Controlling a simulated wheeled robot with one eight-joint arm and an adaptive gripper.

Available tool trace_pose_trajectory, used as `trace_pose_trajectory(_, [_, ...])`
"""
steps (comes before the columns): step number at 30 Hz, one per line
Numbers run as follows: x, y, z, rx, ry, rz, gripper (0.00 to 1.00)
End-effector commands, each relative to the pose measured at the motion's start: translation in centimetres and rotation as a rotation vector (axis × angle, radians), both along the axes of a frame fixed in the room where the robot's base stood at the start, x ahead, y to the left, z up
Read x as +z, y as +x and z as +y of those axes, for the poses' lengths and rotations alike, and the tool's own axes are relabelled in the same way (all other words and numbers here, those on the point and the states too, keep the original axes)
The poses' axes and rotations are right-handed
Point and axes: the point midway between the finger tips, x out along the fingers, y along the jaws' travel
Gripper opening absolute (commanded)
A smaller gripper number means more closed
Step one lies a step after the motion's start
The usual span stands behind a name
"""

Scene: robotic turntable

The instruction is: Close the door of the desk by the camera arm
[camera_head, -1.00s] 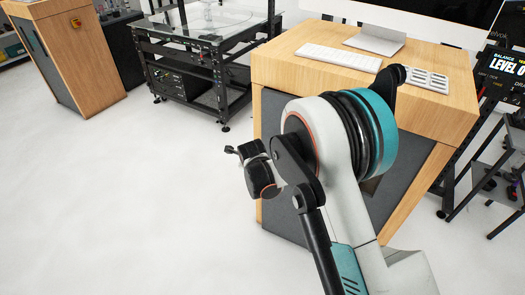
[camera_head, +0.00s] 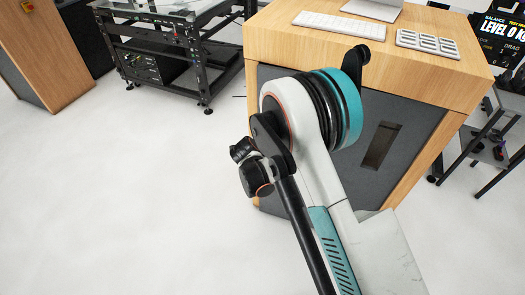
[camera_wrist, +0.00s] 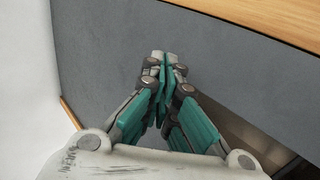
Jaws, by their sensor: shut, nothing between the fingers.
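The wooden desk (camera_head: 420,69) stands at the right in the head view, with a grey door (camera_head: 400,110) on its front. A recessed slot (camera_head: 381,146) shows in the door; my arm hides the door's left and middle parts. I cannot tell how far the door stands open. In the wrist view the grey door (camera_wrist: 95,45) fills most of the picture. My gripper (camera_wrist: 164,58) is shut and empty in front of the grey surface; I cannot tell whether it touches. The gripper is hidden behind my arm in the head view.
A keyboard (camera_head: 340,25) and a grey pad (camera_head: 428,43) lie on the desk top. A black metal frame table (camera_head: 165,55) stands at the back left, a wooden cabinet (camera_head: 45,50) further left. A dark stand (camera_head: 490,130) is at the right. The white floor at left is clear.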

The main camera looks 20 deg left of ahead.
Motion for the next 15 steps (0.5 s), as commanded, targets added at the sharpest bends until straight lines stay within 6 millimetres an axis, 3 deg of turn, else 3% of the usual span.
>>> trace_pose_trajectory(2, [-1.4,1.2,-0.1,-0.002,0.001,0.0,0.0])
trace_pose_trajectory(7, [-1.3,3.6,-0.1,-0.001,0.0,-0.001,0.0])
trace_pose_trajectory(15, [-1.0,5.1,-0.1,0.0,0.001,0.0,0.0])
